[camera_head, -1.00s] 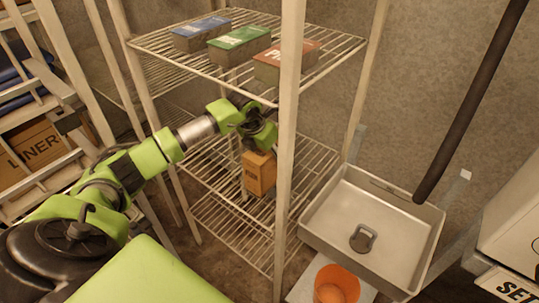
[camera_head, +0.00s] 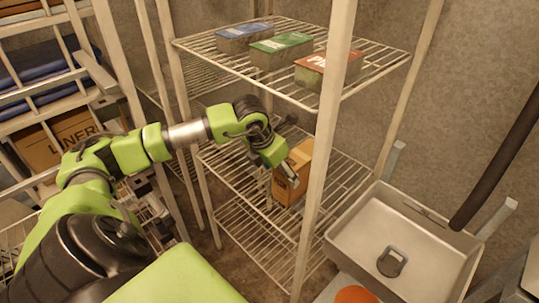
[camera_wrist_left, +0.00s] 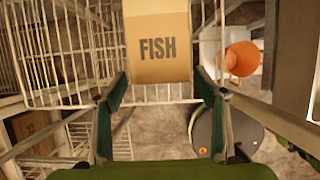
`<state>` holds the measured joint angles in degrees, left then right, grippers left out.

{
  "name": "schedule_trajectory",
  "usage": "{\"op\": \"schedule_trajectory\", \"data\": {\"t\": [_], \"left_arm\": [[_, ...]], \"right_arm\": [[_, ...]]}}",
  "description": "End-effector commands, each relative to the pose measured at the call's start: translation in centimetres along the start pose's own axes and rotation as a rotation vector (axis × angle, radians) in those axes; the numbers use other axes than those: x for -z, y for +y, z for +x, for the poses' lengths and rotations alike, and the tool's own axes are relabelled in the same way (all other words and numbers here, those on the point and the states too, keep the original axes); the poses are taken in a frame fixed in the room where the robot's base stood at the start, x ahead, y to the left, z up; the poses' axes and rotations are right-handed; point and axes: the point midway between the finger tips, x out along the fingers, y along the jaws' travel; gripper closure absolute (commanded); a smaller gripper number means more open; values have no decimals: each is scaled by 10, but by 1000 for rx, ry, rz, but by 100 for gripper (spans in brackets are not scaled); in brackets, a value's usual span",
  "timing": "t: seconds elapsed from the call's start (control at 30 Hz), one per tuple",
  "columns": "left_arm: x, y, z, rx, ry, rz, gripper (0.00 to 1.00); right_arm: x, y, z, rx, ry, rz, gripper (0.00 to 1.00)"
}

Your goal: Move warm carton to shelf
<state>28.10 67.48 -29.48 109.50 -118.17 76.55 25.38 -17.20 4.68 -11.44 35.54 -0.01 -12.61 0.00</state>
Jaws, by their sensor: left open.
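A brown carton (camera_head: 301,170) stands on the wire shelf (camera_head: 232,165) below the top one, just left of the rack's front post. In the left wrist view the carton (camera_wrist_left: 157,45) reads "FISH". My left gripper (camera_head: 288,175) is at the carton's near left side in the head view. In the wrist view the left gripper (camera_wrist_left: 160,76) is open, its fingers apart with nothing between them, and the carton lies just beyond the tips. Whether a fingertip touches it I cannot tell. My right gripper is not in view.
The top shelf holds a blue-topped box (camera_head: 245,38), a green-topped box (camera_head: 281,50) and a red-topped box (camera_head: 328,68). A white post (camera_head: 325,150) stands in front. A metal sink (camera_head: 400,240) and an orange bucket (camera_wrist_left: 243,58) are right of the rack.

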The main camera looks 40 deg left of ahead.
Motion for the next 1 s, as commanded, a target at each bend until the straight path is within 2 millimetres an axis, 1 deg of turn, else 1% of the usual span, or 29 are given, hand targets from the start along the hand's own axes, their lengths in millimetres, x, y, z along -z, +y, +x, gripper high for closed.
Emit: {"op": "schedule_trajectory", "data": {"t": [0.03,0.1,0.3,0.5,1.0], "left_arm": [[11,1,-1,-4,4,3,35],[20,1,-6,-4,3,3,35],[36,0,-13,-1,2,1,35],[40,-1,-17,1,0,1,35],[39,-1,-17,1,0,1,35]], "right_arm": [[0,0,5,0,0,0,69],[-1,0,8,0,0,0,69],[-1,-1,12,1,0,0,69],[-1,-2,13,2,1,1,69],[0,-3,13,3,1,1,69]]}}
